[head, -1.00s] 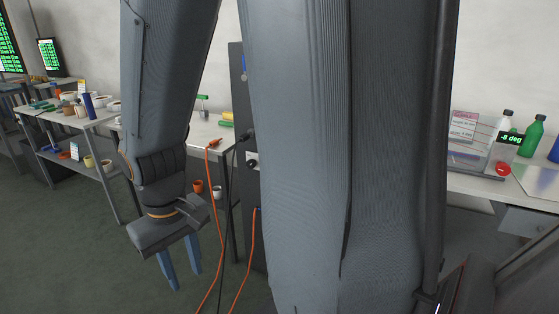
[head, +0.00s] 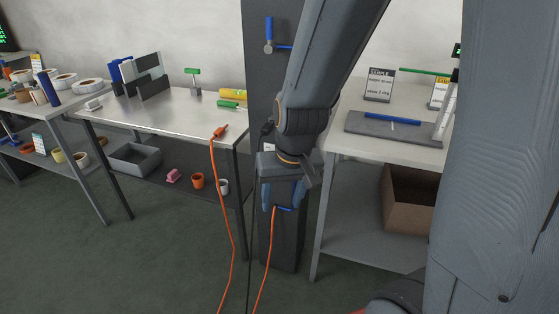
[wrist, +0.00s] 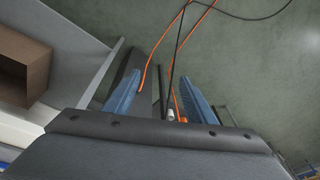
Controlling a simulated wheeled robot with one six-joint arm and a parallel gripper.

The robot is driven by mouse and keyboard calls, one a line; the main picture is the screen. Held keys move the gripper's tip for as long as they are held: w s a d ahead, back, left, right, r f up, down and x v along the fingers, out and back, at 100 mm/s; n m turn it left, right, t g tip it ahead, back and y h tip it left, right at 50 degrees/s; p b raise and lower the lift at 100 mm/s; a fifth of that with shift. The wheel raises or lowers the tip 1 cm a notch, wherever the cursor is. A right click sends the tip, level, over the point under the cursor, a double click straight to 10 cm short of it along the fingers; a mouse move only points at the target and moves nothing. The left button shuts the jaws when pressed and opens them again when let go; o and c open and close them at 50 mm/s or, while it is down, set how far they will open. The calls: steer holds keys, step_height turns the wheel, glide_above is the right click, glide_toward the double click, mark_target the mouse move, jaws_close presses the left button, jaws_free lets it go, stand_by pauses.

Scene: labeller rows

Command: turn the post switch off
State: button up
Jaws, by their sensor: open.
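A dark grey post (head: 262,88) stands between two tables. A blue lever-like part with a round grey pivot (head: 268,47) is high on its face. A black plug (head: 267,127) is lower on the post, with the edge of a pale plate (head: 268,147) just below it, mostly hidden behind my wrist. My gripper (head: 283,203) hangs fingers down in front of the lower post, open. In the wrist view the open gripper (wrist: 159,80) has a small whitish tip (wrist: 170,115) and orange cable near its fingers.
A metal table (head: 165,112) stands left. A pale table (head: 405,148) stands right, with a brown box (head: 408,205) below. Open floor lies in front.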

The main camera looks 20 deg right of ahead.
steer(key=w+a+f+m+t+h+b, duration=0.1)
steer(key=w+a+f+t, duration=0.15)
steer(key=w, duration=0.45)
steer(key=w+a+f+m+t+b, duration=0.1)
steer(key=w+f+t, duration=0.15)
steer(key=w, duration=0.55)
steer(key=w+d+f+m+t+h+b, duration=0.1)
steer(key=w+d+f+m+t+h, duration=0.1)
steer(key=w+d+t+h, duration=0.1)
steer(key=w+d+f+m+t+h+b, duration=0.1)
steer(key=w+d+f+m+t+h, duration=0.1)
steer(key=w+d+t+h, duration=0.2)
steer(key=shift+w+d+f+h, duration=0.3)
steer(key=shift+w+h, duration=1.4)
steer(key=shift+w, duration=0.95)
steer(key=c, duration=1)
steer(key=shift+c, duration=0.2)
